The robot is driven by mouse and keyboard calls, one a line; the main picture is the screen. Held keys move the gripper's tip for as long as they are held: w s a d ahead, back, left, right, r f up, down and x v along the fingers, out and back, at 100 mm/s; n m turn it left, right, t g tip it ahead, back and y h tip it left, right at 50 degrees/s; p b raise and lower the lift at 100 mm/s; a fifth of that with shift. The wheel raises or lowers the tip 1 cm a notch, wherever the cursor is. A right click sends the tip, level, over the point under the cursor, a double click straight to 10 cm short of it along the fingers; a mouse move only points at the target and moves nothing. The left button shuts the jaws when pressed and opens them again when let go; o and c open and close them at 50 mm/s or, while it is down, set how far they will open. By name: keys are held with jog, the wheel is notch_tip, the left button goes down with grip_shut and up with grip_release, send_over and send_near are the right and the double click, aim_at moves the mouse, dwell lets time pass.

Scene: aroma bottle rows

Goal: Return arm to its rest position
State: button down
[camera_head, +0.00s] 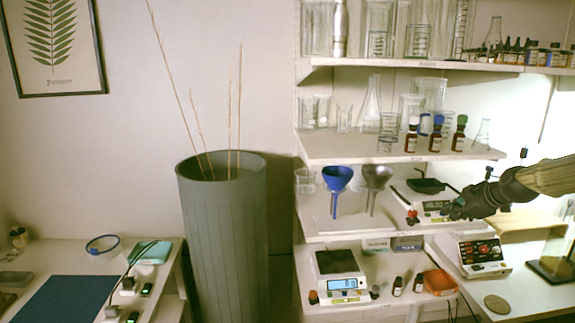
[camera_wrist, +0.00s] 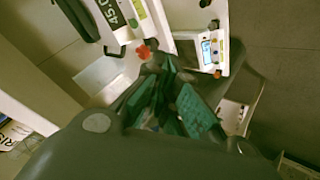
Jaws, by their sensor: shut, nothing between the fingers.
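My gripper (camera_head: 455,212) is at the right of the head view, at the end of my arm coming in from the right edge. It is in front of the right part of the shelf unit's middle shelf, near a small balance (camera_head: 430,208). In the wrist view, the green finger pads of my gripper (camera_wrist: 168,72) are close together, with nothing held between them. A balance with a display (camera_wrist: 110,14) and a red knob-like thing (camera_wrist: 144,51) lie just beyond the fingertips. I cannot tell whether the fingers touch anything.
Blue (camera_head: 337,178) and grey (camera_head: 376,177) funnels stand left of my gripper. A control box (camera_head: 482,256) is below. A tall grey bin (camera_head: 222,235) stands left.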

jog(key=s+a+f+m+g, duration=0.15)
jog(key=s+a+f, duration=0.4)
jog(key=f, duration=0.55)
jog(key=s+a+f+m+g, duration=0.1)
jog(key=s+a+f+m, duration=0.35)
jog(key=f, duration=0.65)
jog(key=s+a+f+g, duration=0.2)
jog(key=s+a+f, duration=0.5)
jog(key=f, duration=0.5)
jog(key=s+a+f+m+g+h, duration=0.1)
jog(key=s+f, duration=0.4)
jog(key=s, duration=0.6)
jog(key=s+a+f+m+g, duration=0.2)
jog(key=s+a+f+m, duration=0.1)
jog(key=s, duration=0.9)
jog(key=s+a+f+m+g+h, duration=0.1)
jog(key=s+a+f+m, duration=0.1)
jog(key=s+a+f, duration=0.2)
jog(key=s+f, duration=0.3)
jog(key=s, duration=0.5)
jog(key=shift+a+f+m+h, duration=0.2)
jog(key=shift+a+m+h, duration=0.1)
jog(key=shift+m, duration=0.1)
